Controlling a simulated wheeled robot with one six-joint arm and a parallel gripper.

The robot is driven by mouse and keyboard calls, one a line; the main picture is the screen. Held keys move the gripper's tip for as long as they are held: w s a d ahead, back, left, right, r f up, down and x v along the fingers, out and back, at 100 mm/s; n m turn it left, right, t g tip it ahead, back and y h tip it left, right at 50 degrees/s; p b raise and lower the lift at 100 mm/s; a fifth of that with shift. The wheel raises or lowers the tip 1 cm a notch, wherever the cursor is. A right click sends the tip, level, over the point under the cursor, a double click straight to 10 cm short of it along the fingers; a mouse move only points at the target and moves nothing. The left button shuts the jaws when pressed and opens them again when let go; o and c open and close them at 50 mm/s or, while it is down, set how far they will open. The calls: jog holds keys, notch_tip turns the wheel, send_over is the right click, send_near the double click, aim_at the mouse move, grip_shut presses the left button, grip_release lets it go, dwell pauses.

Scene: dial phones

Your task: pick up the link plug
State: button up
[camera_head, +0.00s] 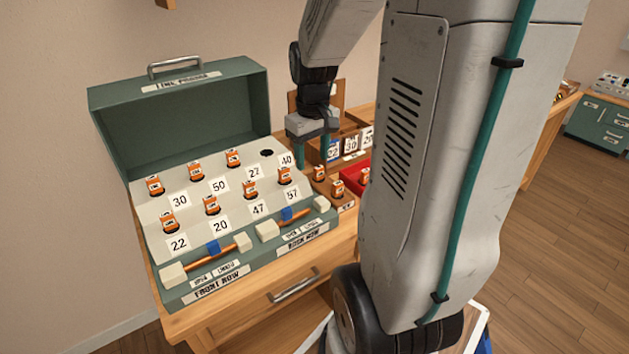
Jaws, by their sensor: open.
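Several orange plugs stand in holes of the cream stepped panel (190,212) inside the open green case. One is the plug at the back (233,158), and one is the plug at the front right (284,175). Two more orange plugs stand outside the case, one on a wooden stand (319,173) and one just right of it (338,188). I cannot tell which is the link plug. My gripper (313,152) is open, fingers down, above the plugs beside the case; nothing shows between its fingers.
A dark empty hole (267,153) is at the panel's back right. Copper rods with blue sliders (213,247) lie along the front. The raised green lid (185,120) stands behind. Numbered cards (350,145) stand right of my gripper.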

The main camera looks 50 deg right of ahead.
send_over(338, 183)
jog(key=shift+m, duration=0.3)
jog(key=f, duration=0.6)
jog(key=shift+w+f, duration=0.2)
jog(key=shift+f, duration=0.15)
notch_tip(338, 183, down, 8)
jog(key=shift+s+d+r, duration=0.1)
jog(key=shift+s, duration=0.05)
jog(key=c, duration=0.9)
